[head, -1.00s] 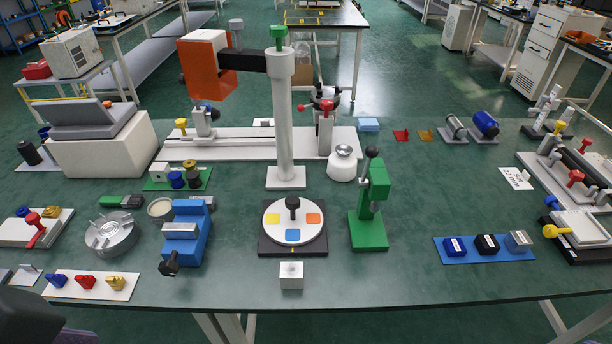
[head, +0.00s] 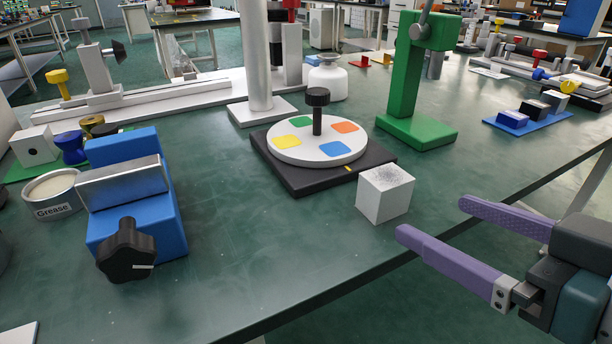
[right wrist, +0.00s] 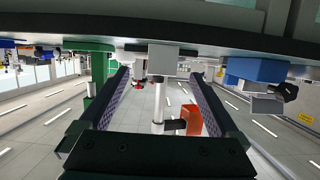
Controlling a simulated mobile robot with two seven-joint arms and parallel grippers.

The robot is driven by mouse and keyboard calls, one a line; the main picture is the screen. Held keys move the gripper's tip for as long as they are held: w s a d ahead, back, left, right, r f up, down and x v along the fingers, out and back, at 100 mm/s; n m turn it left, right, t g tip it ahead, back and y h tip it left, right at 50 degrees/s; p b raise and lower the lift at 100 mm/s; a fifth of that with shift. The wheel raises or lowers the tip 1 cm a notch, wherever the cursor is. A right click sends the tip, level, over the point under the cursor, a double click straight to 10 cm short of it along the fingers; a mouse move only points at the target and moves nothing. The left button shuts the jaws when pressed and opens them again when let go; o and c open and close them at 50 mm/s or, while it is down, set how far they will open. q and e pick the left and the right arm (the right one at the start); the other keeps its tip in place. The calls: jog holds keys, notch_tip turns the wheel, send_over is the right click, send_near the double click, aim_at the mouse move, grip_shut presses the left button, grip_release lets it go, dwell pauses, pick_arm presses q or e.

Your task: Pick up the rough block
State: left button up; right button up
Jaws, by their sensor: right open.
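The rough block (head: 383,197), a light grey cube with a dark speckled top, sits on the green table near its front edge, just in front of the black base of a colour dial. My right gripper (head: 433,217) is open, its two purple fingers apart, to the right of the block and pointing at it. The fingertips are short of the block and nothing is between them. In the upside-down right wrist view the block (right wrist: 163,59) shows ahead, between the two fingers (right wrist: 160,76). My left gripper is not in view.
The dial (head: 310,150) stands right behind the block. A green press (head: 415,130) stands behind to the right. A blue vise (head: 140,200) with a black knob and a grease tin (head: 55,208) are at the left. The table is clear between vise and block.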

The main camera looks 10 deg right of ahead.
aim_at(396, 202)
jog(key=x, duration=0.2)
jog(key=b+x, duration=0.1)
jog(key=x, duration=0.1)
jog(key=shift+w+d+f, duration=0.1)
jog(key=shift+d+f, duration=0.05)
jog(key=shift+d, duration=0.05)
jog(key=b+x, duration=0.1)
jog(key=x, duration=0.1)
jog(key=a+b+x, duration=0.1)
jog(key=x, duration=0.2)
jog(key=shift+w+a, duration=0.1)
jog(key=shift+w, duration=0.1)
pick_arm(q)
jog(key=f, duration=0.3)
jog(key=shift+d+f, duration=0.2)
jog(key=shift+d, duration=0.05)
pick_arm(e)
jog(key=shift+c, duration=0.2)
jog(key=c, duration=0.9)
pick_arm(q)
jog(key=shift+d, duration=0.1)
pick_arm(e)
grip_shut()
